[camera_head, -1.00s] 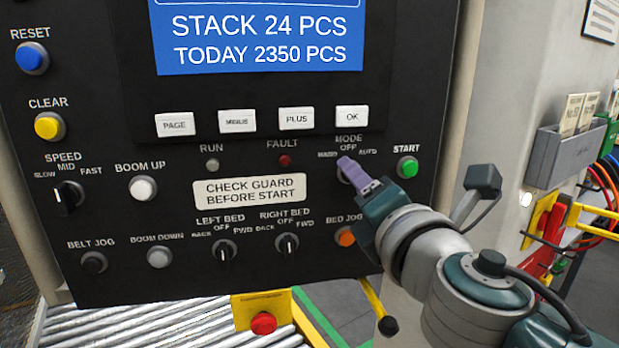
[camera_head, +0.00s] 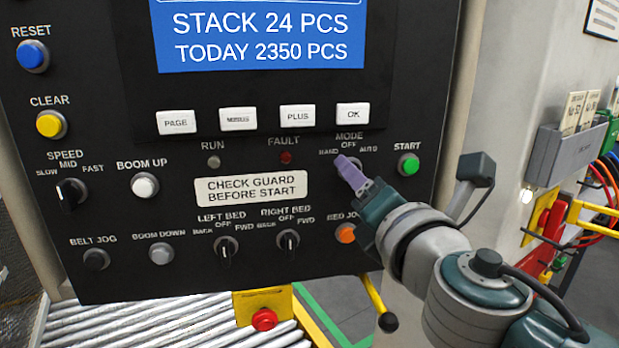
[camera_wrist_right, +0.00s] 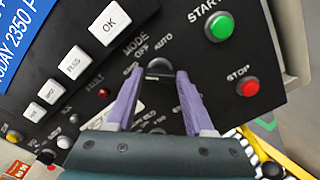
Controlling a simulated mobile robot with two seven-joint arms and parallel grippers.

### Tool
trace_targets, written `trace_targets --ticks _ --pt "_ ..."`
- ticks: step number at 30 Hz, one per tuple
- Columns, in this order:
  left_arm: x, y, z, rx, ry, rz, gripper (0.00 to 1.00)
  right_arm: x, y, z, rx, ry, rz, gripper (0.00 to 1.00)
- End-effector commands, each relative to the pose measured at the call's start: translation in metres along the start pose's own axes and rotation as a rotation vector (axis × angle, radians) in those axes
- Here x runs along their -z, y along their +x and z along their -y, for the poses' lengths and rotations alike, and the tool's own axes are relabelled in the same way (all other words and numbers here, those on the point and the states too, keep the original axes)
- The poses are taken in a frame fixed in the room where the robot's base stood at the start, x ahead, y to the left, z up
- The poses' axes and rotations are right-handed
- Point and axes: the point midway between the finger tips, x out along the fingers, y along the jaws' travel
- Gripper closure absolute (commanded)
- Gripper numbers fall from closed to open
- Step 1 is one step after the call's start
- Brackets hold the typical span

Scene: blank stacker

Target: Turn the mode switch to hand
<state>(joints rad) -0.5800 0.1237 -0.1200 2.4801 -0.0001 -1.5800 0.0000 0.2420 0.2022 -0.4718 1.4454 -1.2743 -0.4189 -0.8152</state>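The mode switch (camera_wrist_right: 158,68) is a round knob with a metallic rim on the black panel, below the labels HAND, OFF and AUTO. In the head view it is mostly hidden behind my right gripper (camera_head: 347,167); only part of its rim shows. In the right wrist view the two purple fingers of my right gripper (camera_wrist_right: 160,76) are apart, with their tips at either side of the knob. I cannot tell whether they touch it, nor which label its handle points to. My left gripper is not in view.
The green start button (camera_head: 408,164) is close to the right of the switch, with a red stop button (camera_wrist_right: 250,88) near it. The orange bed jog button (camera_head: 346,234) lies below. Right bed (camera_head: 288,240) and left bed switches are at lower left. A roller conveyor (camera_head: 150,325) runs beneath.

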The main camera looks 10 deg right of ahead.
Motion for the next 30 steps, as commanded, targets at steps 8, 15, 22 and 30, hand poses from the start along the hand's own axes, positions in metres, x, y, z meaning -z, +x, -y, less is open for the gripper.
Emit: trace_targets --ticks 8,15,22,30 --pt "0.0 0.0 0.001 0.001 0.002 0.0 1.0 0.0 0.0 0.0 0.0 0.002 0.0 0.22" --pt "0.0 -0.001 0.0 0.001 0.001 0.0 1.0 0.0 -0.004 0.0 0.0 0.003 -0.001 0.22" --pt "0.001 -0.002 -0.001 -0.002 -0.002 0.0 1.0 0.001 -0.038 0.001 0.001 0.002 -0.003 0.22" --pt "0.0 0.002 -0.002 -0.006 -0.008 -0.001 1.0 0.002 -0.086 0.002 0.001 0.003 -0.002 0.22"
